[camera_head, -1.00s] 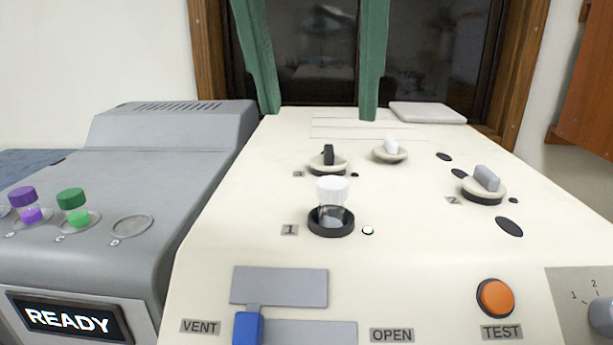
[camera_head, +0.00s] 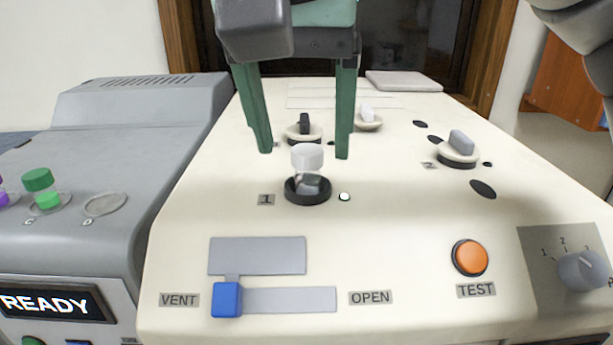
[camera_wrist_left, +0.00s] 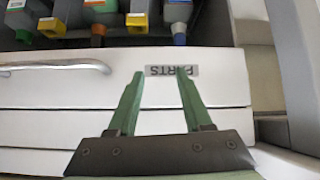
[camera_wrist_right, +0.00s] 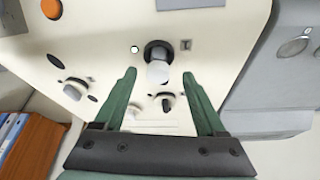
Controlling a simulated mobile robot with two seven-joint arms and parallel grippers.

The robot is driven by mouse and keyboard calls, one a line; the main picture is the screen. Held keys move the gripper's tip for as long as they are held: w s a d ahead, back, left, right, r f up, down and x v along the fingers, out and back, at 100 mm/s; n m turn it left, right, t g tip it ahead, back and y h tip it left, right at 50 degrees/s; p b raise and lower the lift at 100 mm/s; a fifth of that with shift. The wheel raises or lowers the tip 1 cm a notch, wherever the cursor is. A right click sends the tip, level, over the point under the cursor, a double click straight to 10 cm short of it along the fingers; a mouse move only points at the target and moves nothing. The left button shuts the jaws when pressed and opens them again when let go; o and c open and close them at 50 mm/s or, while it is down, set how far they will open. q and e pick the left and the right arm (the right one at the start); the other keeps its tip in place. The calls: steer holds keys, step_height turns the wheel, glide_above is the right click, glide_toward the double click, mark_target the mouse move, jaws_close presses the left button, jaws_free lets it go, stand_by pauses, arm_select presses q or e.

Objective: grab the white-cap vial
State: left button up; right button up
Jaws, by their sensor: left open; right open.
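The white-cap vial (camera_head: 308,160) stands upright in a black ring socket marked 1 on the cream machine. It also shows in the right wrist view (camera_wrist_right: 158,70), its cap toward my right gripper. My right gripper (camera_head: 304,155) is open, with green fingers pointing down, one on each side behind the vial. In the right wrist view the fingers (camera_wrist_right: 160,75) are apart, with the vial near the gap between their tips. Whether they touch it cannot be told, but a gap shows. My left gripper (camera_wrist_left: 156,72) is open and empty, facing a white drawer front.
Knobs (camera_head: 304,130) stand just behind the vial, between the fingers, and another knob (camera_head: 459,148) is to the right. A blue slider (camera_head: 227,299) and orange TEST button (camera_head: 470,257) are in front. A grey machine (camera_head: 140,130) with a green-cap vial (camera_head: 40,188) stands left.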

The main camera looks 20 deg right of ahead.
mark_target(307, 150)
steer(key=shift+x, duration=1.8)
steer(key=shift+d, duration=0.2)
steer(key=shift+c, duration=0.2)
jaws_close()
